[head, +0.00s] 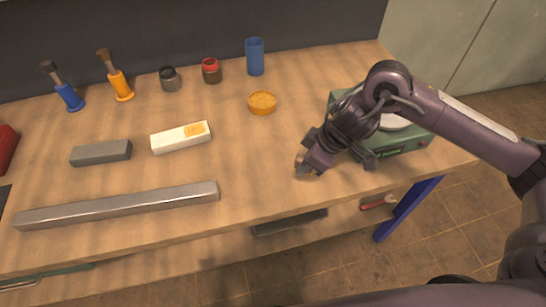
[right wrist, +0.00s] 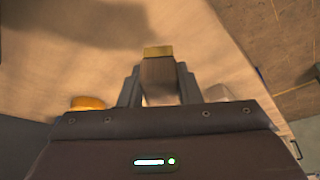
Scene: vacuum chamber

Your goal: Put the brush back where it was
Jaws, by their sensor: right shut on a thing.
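My right gripper (head: 303,170) is low over the front right part of the table. In the right wrist view its fingers (right wrist: 159,85) are shut on a small brown thing with a yellow end (right wrist: 158,72). I cannot tell from its shape whether this is a brush. In the head view it is mostly hidden by the gripper. A brush with a blue handle (head: 70,98) and a brush with an orange handle (head: 121,86) stand upright, bristles up, at the back left of the table. My left gripper is out of view.
A green device (head: 408,143) with a pale round top is behind my right arm. An orange disc (head: 262,102), a white block (head: 181,137), a grey block (head: 101,153), a long metal bar (head: 120,206), a blue cup (head: 255,57) and two small jars (head: 211,71) stand about.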

